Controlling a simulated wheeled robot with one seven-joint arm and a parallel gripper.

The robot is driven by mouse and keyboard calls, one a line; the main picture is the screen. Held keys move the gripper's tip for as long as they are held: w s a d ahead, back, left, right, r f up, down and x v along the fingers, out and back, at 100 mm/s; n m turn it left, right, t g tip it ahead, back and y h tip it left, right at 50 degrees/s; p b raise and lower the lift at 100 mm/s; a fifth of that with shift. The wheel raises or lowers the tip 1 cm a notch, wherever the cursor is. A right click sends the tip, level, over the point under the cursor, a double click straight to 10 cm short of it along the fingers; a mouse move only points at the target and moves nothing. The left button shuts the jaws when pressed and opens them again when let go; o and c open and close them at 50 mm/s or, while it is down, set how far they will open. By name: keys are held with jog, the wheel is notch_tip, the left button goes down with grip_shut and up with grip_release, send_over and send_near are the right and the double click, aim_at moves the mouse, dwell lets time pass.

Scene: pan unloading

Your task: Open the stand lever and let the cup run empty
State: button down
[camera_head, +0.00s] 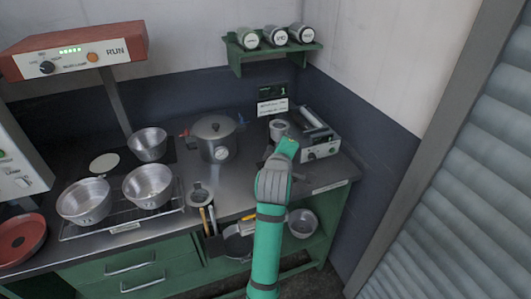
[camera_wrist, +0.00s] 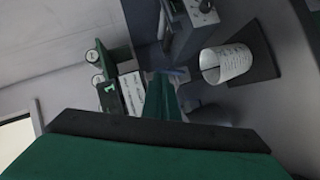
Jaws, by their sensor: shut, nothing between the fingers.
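A small pale metal cup (camera_head: 279,126) stands at the back right of the bench, left of a grey box device (camera_head: 320,146). In the wrist view the cup (camera_wrist: 226,64) has markings on its wall and is beside a dark square plate (camera_wrist: 262,52). My gripper (camera_head: 285,147) is just in front of the cup in the head view and overlaps its lower part. In the wrist view the green fingers (camera_wrist: 161,98) are together and empty, apart from the cup. I cannot make out a stand lever with certainty. The cup's contents are not visible.
A lidded pot (camera_head: 214,138) with a dial stands left of my gripper. Metal bowls (camera_head: 150,185) sit further left, on and behind a wire rack. A shelf (camera_head: 272,50) with jars is on the back wall.

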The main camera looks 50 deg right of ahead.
jog(key=w+a+v, duration=0.1)
jog(key=w+v, duration=0.1)
jog(key=v, duration=1.1)
jog(key=shift+w+r, duration=0.35)
jog(key=shift+a+f, duration=0.1)
